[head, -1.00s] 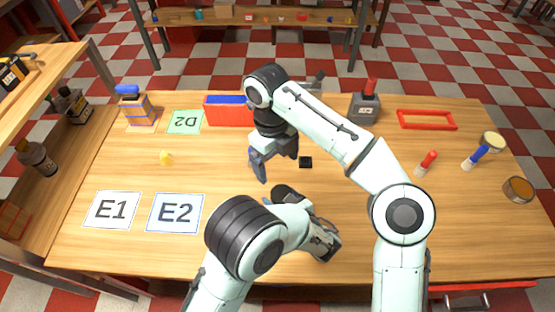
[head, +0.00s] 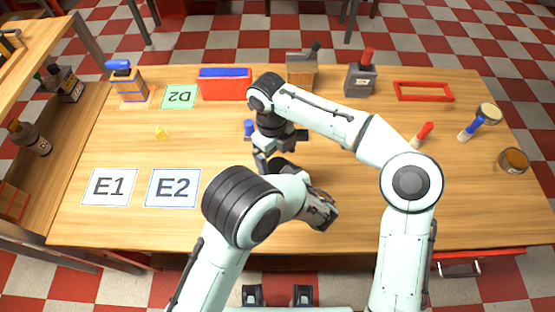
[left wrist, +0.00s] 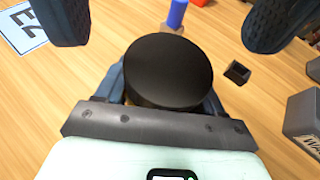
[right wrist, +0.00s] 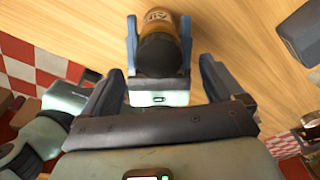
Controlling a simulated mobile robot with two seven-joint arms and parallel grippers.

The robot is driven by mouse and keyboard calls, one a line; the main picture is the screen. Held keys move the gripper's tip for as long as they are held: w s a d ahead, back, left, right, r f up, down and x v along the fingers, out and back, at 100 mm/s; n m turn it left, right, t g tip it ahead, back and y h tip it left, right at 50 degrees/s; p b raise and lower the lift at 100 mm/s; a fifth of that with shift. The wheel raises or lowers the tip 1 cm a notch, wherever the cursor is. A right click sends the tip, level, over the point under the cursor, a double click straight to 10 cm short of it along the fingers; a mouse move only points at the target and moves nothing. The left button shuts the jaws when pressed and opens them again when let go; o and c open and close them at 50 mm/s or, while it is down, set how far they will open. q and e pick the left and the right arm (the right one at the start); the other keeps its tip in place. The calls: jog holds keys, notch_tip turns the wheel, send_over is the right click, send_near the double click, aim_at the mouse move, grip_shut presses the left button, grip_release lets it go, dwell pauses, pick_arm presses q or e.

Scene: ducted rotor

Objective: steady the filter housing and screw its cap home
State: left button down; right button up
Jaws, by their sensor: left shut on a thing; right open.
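The filter housing (right wrist: 158,18), amber with a dark-lettered label, is between the fingers of my left gripper (right wrist: 159,30) in the right wrist view. The black round cap (left wrist: 168,68) is over the housing's end in the left wrist view and hides most of the housing. I cannot tell how far it is threaded. My right gripper (right wrist: 165,70) is open, its fingers spread on either side of the cap and apart from it. In the head view my right gripper (head: 272,154) is low near the table's middle; my arms mostly hide the housing there.
A red-blue bin (head: 224,86), a grey block with a red top (head: 361,76) and a red frame (head: 423,91) line the back. Cards E1 (head: 109,187) and E2 (head: 174,188) lie left.

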aim_at(279, 165)
jog(key=shift+s+d+f, duration=0.15)
jog(key=shift+f, duration=1.4)
jog(key=c, duration=1.3)
jog(key=shift+o, duration=0.2)
jog(key=m, duration=0.6)
jog(key=shift+m+y, duration=0.4)
jog(key=o, duration=1.2)
jog(key=shift+d, duration=0.1)
